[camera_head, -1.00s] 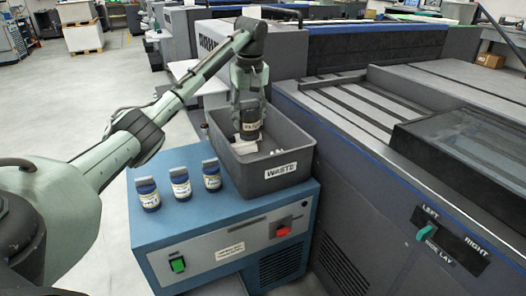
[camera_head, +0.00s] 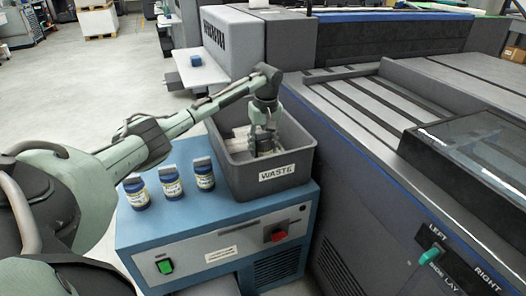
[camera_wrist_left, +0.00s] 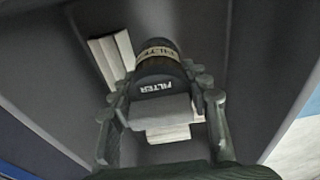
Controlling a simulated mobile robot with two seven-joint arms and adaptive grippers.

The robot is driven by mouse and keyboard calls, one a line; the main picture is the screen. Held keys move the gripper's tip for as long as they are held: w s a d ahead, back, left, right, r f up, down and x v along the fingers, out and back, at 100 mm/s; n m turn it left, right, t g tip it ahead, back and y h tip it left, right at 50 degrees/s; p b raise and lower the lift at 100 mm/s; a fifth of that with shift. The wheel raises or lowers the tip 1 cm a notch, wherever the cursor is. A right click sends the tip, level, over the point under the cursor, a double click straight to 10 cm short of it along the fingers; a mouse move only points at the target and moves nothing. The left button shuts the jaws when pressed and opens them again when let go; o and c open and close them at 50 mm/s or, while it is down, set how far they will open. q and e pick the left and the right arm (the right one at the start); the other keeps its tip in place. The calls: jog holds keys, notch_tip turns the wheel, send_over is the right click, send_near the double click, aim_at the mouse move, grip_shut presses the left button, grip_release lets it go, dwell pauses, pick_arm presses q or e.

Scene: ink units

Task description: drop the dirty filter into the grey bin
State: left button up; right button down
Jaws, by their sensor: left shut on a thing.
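The grey bin (camera_head: 240,176), labelled WASTE, stands on the blue unit. My left gripper (camera_head: 264,146) is inside the bin, pointing down, its fingers shut around the dirty filter (camera_head: 265,150), a dark cylinder with a tan band. In the left wrist view the filter (camera_wrist_left: 160,78) shows the word FILTER and sits between the two fingers (camera_wrist_left: 160,110). I cannot tell whether it touches the bin's floor. Pale scraps (camera_wrist_left: 110,58) lie in the bin beside it. My right gripper is not in view.
Three blue-capped filters (camera_head: 137,191) stand in a row on top of the blue unit (camera_head: 200,215), left of the bin. The large grey press (camera_head: 360,180) stands close on the right. A small blue block (camera_head: 196,61) sits on a white shelf behind.

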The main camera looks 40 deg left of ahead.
aim_at(263, 154)
pick_arm(q)
jog(key=shift+f, duration=1.05)
jog(key=shift+f, duration=0.35)
jog(key=shift+f, duration=0.25)
jog(key=o, duration=1.2)
jog(key=shift+o, duration=0.2)
jog(key=r, duration=0.4)
jog(key=d+r, duration=0.1)
jog(key=r, duration=0.8)
jog(key=shift+s+d+r, duration=0.1)
jog(key=shift+s+d, duration=0.05)
jog(key=shift+s, duration=0.15)
jog(key=f, duration=0.4)
jog(key=a+f, duration=0.1)
jog(key=f, duration=0.8)
jog(key=shift+w+a+f, duration=0.1)
jog(key=shift+w+a, duration=0.05)
jog(key=shift+w, duration=0.15)
jog(key=shift+r, duration=0.4)
